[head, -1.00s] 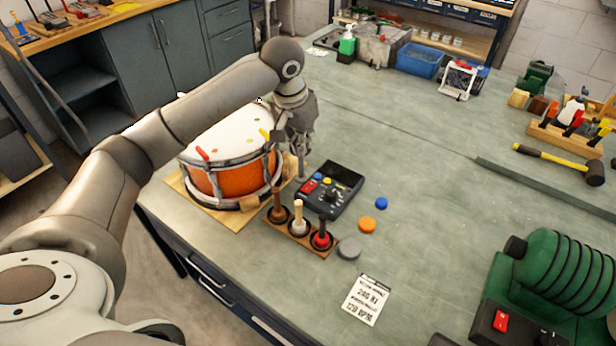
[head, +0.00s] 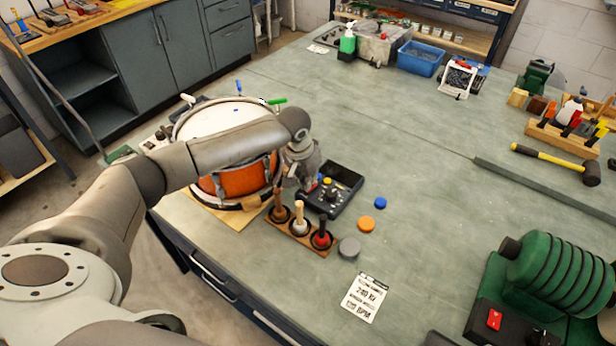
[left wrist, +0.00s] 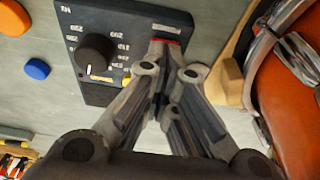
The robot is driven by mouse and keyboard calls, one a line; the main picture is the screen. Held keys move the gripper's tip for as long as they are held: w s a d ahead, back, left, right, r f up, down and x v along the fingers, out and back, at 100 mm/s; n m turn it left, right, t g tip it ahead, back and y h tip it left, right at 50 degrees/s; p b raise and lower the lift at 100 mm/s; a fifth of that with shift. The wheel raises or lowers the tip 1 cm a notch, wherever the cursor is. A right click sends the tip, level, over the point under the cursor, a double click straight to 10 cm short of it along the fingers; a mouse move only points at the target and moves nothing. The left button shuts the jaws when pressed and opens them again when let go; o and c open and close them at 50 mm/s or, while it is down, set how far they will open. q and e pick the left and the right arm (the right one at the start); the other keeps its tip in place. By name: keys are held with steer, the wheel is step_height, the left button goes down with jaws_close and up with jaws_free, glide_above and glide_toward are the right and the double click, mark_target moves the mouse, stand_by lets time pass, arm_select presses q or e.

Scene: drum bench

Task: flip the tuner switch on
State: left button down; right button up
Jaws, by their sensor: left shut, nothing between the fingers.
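The tuner (head: 342,185) is a dark box on the bench beside the drum, with a knob, a yellow button and a red switch. It also shows in the left wrist view (left wrist: 124,22), with its large black knob (left wrist: 95,53). My left gripper (head: 307,186) is shut and empty, pointing down at the tuner's left edge. In the left wrist view its fingertips (left wrist: 163,62) are right at the red switch (left wrist: 166,42) and hide part of it. I cannot tell whether they touch it or which way the switch is set. My right gripper is not in view.
The orange drum (head: 240,182) stands close left of the tuner, partly behind my arm. A wooden rack (head: 303,238) with upright handled tools is in front. Blue, orange and grey discs (head: 367,223) lie to the right.

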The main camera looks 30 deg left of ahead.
arm_select(q)
steer(key=shift+f, duration=0.2)
steer(key=shift+s+f+p, duration=0.1)
steer(key=shift+s+p, duration=0.05)
steer(key=shift+p, duration=0.15)
steer(key=shift+f+t, duration=0.1)
steer(key=shift+t, duration=0.2)
steer(key=shift+w+d, duration=0.1)
steer(key=shift+w, duration=0.75)
steer(key=shift+r, duration=0.25)
